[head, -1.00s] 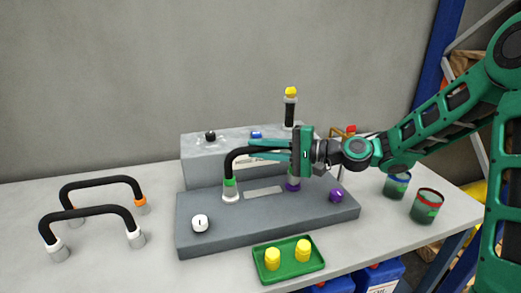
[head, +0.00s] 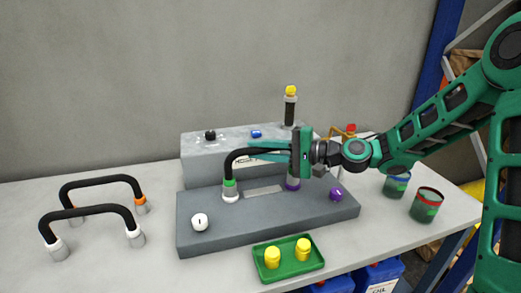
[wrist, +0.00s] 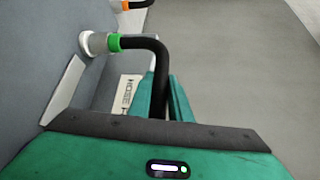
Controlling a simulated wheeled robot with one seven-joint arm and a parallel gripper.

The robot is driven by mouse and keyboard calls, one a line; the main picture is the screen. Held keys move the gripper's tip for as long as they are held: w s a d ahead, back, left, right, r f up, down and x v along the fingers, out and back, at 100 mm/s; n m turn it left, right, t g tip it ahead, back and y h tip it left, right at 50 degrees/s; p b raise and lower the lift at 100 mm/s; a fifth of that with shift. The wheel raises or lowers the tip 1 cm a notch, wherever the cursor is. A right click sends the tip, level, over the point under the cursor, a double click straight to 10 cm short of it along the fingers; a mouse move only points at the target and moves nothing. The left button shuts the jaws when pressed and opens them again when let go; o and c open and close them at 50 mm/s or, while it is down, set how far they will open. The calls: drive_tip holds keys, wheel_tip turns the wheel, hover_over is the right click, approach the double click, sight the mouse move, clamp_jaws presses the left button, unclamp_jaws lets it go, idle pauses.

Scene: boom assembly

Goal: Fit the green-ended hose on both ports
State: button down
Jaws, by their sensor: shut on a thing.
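The green-ended hose (head: 237,158) is a black bent tube. Its left end, with a green band (wrist: 114,42), meets the white-ringed port (head: 230,197) on the grey base; the two look in line and touching. My gripper (head: 270,151) is shut on the hose's upper run, and the wrist view shows the black tube (wrist: 160,92) between the green fingers. The purple-ringed port (head: 292,185) stands below my gripper's body. The hose's other end is mostly hidden there, so I cannot tell how it sits on that port.
A white knob (head: 200,222) and a purple knob (head: 336,194) sit on the base (head: 250,235). A green tray (head: 289,270) with yellow pieces lies in front. Two other hoses (head: 103,182) (head: 88,211) stand at left. Cans (head: 427,204) stand at right.

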drive_tip(key=shift+f, duration=0.15)
drive_tip(key=c, duration=1.9)
unclamp_jaws()
drive_tip(key=shift+d, duration=0.1)
drive_tip(key=shift+v, duration=5.4)
drive_tip(key=shift+f, duration=0.1)
